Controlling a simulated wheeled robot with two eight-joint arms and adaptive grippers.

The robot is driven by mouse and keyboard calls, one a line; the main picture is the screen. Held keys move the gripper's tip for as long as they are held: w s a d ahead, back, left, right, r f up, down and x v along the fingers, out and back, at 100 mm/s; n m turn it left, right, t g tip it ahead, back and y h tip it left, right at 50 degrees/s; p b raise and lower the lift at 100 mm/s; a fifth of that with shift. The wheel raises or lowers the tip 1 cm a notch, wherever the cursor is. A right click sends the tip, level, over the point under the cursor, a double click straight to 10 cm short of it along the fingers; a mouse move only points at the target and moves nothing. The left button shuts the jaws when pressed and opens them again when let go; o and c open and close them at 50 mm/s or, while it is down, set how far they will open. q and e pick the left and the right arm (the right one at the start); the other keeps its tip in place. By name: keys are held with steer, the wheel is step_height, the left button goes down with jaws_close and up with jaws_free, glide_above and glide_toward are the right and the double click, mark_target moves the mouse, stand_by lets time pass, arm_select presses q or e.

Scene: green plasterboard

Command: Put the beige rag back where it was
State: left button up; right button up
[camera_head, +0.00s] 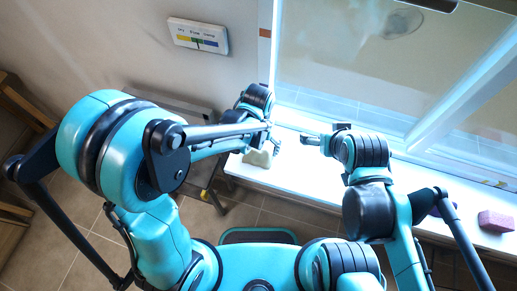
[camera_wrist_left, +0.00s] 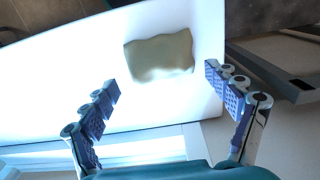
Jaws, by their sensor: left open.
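The beige rag (camera_head: 258,157) lies crumpled on the white sill (camera_head: 290,181) near its left end, below my left gripper in the head view. In the left wrist view the rag (camera_wrist_left: 160,55) lies flat-ish on the white surface, ahead of the fingertips and between their lines. My left gripper (camera_wrist_left: 162,82) is open and empty, its two fingers well apart; it also shows in the head view (camera_head: 272,136). The rag is not touched by the fingers in the wrist view. My right gripper (camera_head: 309,139) is over the sill to the right of the rag; its jaw state is unclear.
A window (camera_head: 360,60) stands behind the sill. A white sign (camera_head: 198,36) hangs on the wall. A wooden frame stands at left.

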mark_target(258, 151)
arm_select(q)
step_height(258, 151, up, 9)
steer(key=p, duration=0.1)
steer(key=s+a+r+n+t, duration=0.1)
steer(key=s+a+r+t, duration=0.1)
steer(key=a, duration=0.7)
steer(key=s+a+r+n+t, duration=0.2)
steer(key=a+r+t, duration=0.3)
steer(key=a, duration=0.4)
steer(key=shift+s+r+n, duration=0.3)
steer(key=shift+s+r, duration=0.15)
steer(key=shift+s, duration=0.15)
arm_select(e)
steer(key=shift+r, duration=0.9)
arm_select(q)
steer(key=shift+d, duration=0.1)
step_height(258, 151, down, 16)
steer(key=b, duration=1.6)
steer(key=shift+f, duration=0.2)
arm_select(e)
step_height(258, 151, down, 16)
steer(key=shift+f, duration=0.2)
